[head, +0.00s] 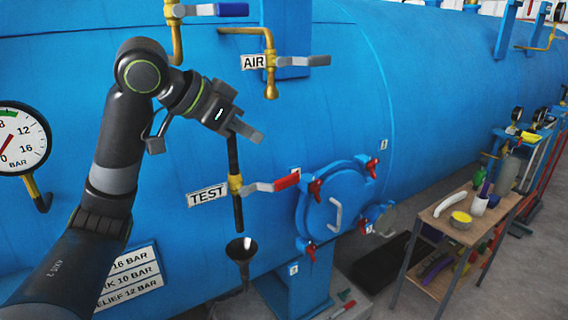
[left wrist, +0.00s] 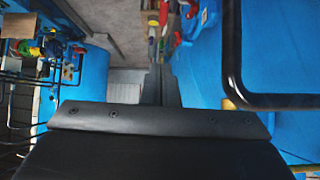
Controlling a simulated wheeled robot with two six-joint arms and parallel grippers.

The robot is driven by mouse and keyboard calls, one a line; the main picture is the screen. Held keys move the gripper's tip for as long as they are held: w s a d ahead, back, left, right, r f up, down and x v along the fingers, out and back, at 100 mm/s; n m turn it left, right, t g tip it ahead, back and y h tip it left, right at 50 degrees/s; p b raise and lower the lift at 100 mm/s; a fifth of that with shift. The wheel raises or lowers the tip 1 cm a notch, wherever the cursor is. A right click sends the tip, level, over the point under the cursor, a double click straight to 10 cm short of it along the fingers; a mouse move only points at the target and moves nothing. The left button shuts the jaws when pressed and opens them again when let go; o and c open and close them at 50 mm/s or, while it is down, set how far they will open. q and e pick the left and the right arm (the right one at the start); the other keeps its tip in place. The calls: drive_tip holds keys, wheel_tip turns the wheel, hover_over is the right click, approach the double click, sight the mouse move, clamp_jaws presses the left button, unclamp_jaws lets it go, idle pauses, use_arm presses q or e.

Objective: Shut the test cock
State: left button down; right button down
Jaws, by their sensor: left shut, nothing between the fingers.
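The test cock (head: 235,184) is a brass valve on a vertical dark pipe, beside the TEST label (head: 207,195). Its lever (head: 272,186) has a grey shank and red grip and points right, roughly level, across the pipe. My left gripper (head: 258,136) is shut and empty, near the top of the pipe and above the lever. I cannot tell whether it touches the pipe. The shut fingers also show in the left wrist view (left wrist: 158,86); I cannot clearly identify the cock there. My right gripper is out of view.
A dark funnel (head: 241,248) sits below the pipe. A round blue hatch (head: 334,208) with red clamps is right of the lever. The AIR valve (head: 270,62) is above, the pressure gauge (head: 18,138) at left. A small table (head: 437,222) stands at right.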

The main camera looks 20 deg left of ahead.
use_arm(q)
drive_tip(key=p, duration=0.2)
hover_over(285, 178)
drive_tip(key=s+a, duration=0.1)
drive_tip(key=s, duration=0.1)
drive_tip(key=f, duration=0.4)
drive_tip(key=shift+w+a+f, duration=0.1)
drive_tip(key=shift+a+f, duration=0.1)
drive_tip(key=f, duration=0.1)
drive_tip(key=f+p, duration=0.1)
drive_tip(key=f, duration=0.1)
drive_tip(key=shift+w+d, duration=0.25)
drive_tip(key=shift+w, duration=0.1)
drive_tip(key=shift+a+f+p, duration=0.1)
drive_tip(key=shift+f+p, duration=0.2)
drive_tip(key=shift+f, duration=0.45)
drive_tip(key=shift+w+f, duration=0.1)
drive_tip(key=shift+f, duration=0.8)
